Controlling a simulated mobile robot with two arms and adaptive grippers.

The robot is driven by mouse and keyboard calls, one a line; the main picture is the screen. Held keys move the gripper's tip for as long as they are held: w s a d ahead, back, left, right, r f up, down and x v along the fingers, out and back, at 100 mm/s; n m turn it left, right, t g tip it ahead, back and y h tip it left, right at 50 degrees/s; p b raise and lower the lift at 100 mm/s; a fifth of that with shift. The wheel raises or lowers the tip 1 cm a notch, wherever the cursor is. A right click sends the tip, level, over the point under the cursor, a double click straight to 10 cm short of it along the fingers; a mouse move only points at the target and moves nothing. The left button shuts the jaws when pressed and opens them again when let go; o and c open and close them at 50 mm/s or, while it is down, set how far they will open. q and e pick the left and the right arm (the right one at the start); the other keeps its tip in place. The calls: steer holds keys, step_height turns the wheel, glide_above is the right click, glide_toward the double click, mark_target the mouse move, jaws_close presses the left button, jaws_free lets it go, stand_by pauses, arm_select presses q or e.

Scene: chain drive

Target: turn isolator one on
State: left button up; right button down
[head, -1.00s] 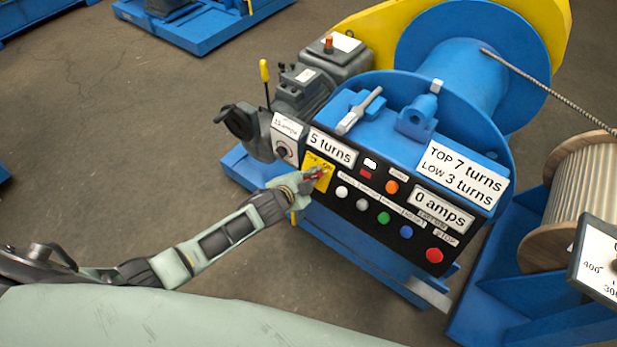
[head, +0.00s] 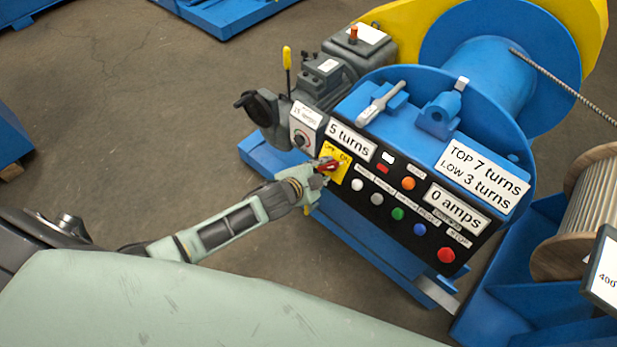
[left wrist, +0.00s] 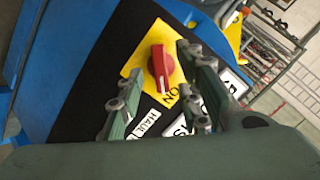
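The isolator is a red rotary handle (head: 327,164) on a yellow plate (head: 338,157) marked OFF and ON, at the left of the black control panel. In the left wrist view the red handle (left wrist: 161,66) shows large, its pale-marked end near the word ON. My left gripper (head: 321,174) is at the plate and partly covers it. In the left wrist view its two fingers (left wrist: 160,64) are apart, one on each side of the handle; I cannot tell whether they touch it. My right gripper is not in view.
The panel carries several buttons, including a green one (head: 397,214), a blue one (head: 420,230) and a red one (head: 446,255). A small knob (head: 301,139) under a "15 amps" label sits left of the plate. A "5 turns" display (head: 350,141) is above.

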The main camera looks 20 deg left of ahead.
arm_select(q)
steer(key=v, duration=0.8)
steer(key=shift+s+r, duration=0.2)
steer(key=shift+s, duration=0.05)
steer(key=shift+a, duration=0.1)
steer(key=s+a+f+n+g+y, duration=0.15)
steer(key=s+f, duration=0.25)
steer(key=f, duration=0.4)
steer(key=s+a+f+n+g, duration=0.1)
steer(key=s+a+f+n, duration=0.15)
steer(key=f, duration=0.55)
steer(key=s+a+f+n+g+y, duration=0.1)
steer(key=s+a+f+g, duration=0.15)
steer(key=s+f, duration=0.35)
steer(key=s+f+n+g, duration=0.1)
steer(key=s+f, duration=0.4)
steer(key=s, duration=0.4)
steer(key=s+d+f+n+g, duration=0.1)
steer(key=s+f+n+g, duration=0.1)
steer(key=s+f, duration=0.4)
steer(key=s+d+f+n+g, duration=0.1)
steer(key=s+f, duration=0.5)
steer(key=s, duration=0.8)
steer(key=shift+n+g, duration=0.5)
steer(key=shift+g, duration=0.1)
